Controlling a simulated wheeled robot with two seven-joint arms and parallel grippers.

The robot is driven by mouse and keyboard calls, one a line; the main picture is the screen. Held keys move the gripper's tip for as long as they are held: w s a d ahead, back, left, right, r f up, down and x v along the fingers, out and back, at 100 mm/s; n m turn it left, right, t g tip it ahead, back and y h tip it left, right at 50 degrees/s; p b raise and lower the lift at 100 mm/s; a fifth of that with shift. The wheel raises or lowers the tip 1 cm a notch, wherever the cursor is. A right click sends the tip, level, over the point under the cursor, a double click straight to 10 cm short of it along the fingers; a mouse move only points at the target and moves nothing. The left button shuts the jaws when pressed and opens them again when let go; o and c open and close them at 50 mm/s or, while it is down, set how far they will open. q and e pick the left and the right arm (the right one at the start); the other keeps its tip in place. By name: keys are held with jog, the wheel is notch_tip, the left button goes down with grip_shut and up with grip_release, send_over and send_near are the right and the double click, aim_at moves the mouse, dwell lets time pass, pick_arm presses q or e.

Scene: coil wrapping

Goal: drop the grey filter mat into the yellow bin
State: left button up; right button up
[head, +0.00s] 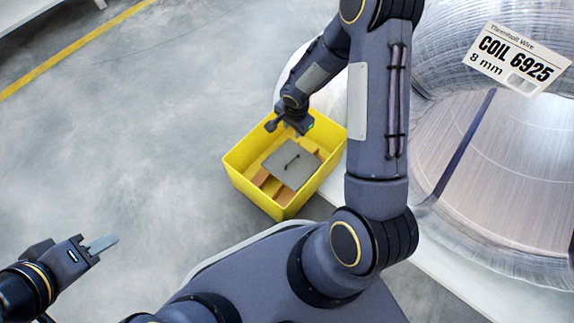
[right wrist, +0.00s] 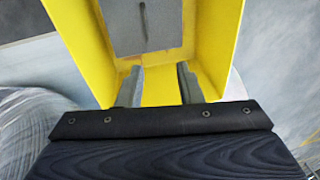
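The grey filter mat (head: 290,163) is a flat square with a dark strip in its middle. It lies inside the yellow bin (head: 243,184), on top of brown pieces. The mat also shows at the top of the right wrist view (right wrist: 142,27), between the yellow walls (right wrist: 72,40). My right gripper (head: 290,126) is over the bin's far end, apart from the mat. In the right wrist view its two fingers (right wrist: 157,75) stand apart with nothing between them.
Brown pieces (head: 268,184) lie in the bin under the mat. A large wrapped coil (head: 500,150) with a label (head: 516,58) stands on the right. A yellow floor line (head: 75,52) crosses the upper left. The grey floor left of the bin is clear.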

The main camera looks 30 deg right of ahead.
jog(key=shift+r, duration=0.1)
notch_tip(320, 180, up, 8)
jog(key=s+p, duration=0.1)
jog(key=p, duration=0.2)
jog(key=shift+s+a+f, duration=0.15)
jog(key=shift+f, duration=0.1)
dwell(0.3)
jog(key=s+r+n+t+y, duration=0.15)
jog(key=s+r, duration=0.25)
jog(key=r, duration=0.4)
jog(key=s+r+n, duration=0.3)
jog(key=s+r, duration=0.1)
jog(key=r, duration=0.3)
jog(key=s+a+r+n+t+y, duration=0.1)
jog(key=s+a+r+n, duration=0.25)
jog(key=s, duration=0.25)
jog(key=s+a+r+n+t+y, duration=0.1)
jog(key=s+a+r+n+y, duration=0.1)
jog(key=s+a+r+n, duration=0.3)
notch_tip(320, 180, up, 34)
jog(key=s+d+p, duration=0.1)
jog(key=d+p, duration=0.1)
jog(key=p, duration=3.3)
jog(key=shift+s+m+p, duration=0.3)
jog(key=shift+s+p, duration=0.1)
